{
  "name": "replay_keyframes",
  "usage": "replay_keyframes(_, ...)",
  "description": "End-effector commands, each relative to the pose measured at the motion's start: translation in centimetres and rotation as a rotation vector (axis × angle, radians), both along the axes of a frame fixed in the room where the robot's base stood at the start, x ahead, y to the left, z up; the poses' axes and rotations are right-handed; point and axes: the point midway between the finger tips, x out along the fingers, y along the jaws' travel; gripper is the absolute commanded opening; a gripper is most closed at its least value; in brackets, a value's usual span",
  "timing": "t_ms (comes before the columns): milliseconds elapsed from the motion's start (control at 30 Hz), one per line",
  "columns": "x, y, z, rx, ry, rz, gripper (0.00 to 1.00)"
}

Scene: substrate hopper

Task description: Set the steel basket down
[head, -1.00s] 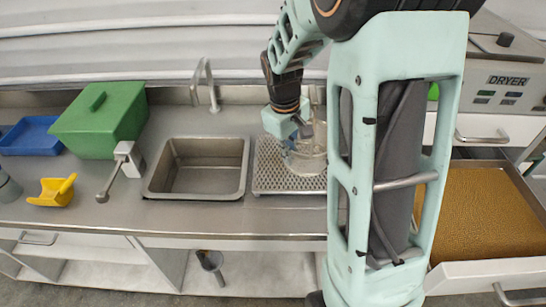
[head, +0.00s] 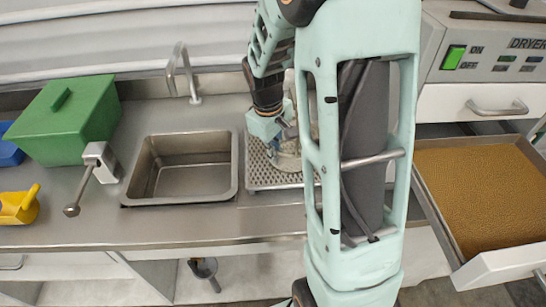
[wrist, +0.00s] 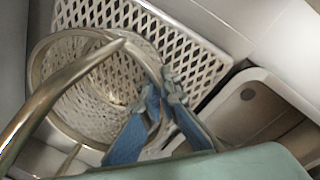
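The steel basket (wrist: 72,100) is a round mesh basket with a shiny rim and a thick curved handle. It is over the perforated drainboard (wrist: 208,62), right of the sink. In the head view the basket (head: 288,160) is partly hidden behind my arm. My gripper (wrist: 160,92) has its blue fingertips close together on the basket's rim, one on each side. In the head view my gripper (head: 284,135) is at the basket's upper edge. Whether the basket's bottom touches the drainboard cannot be told.
The empty sink (head: 185,170) lies left of the drainboard. Further left are a tap lever (head: 95,172), a green box (head: 65,120) and a yellow scoop (head: 18,207). A faucet (head: 184,75) stands behind the sink. An open drawer of brown grains (head: 480,195) is at the right.

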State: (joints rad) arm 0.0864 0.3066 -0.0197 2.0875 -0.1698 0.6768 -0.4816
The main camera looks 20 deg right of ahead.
Motion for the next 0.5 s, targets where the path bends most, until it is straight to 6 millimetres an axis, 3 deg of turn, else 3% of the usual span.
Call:
replay_keyframes(333, 0.08, -0.01, -0.33, 0.000, -0.001, 0.000, 0.00)
replay_keyframes(500, 0.03, 0.02, -0.21, 0.000, 0.000, 0.000, 0.21)
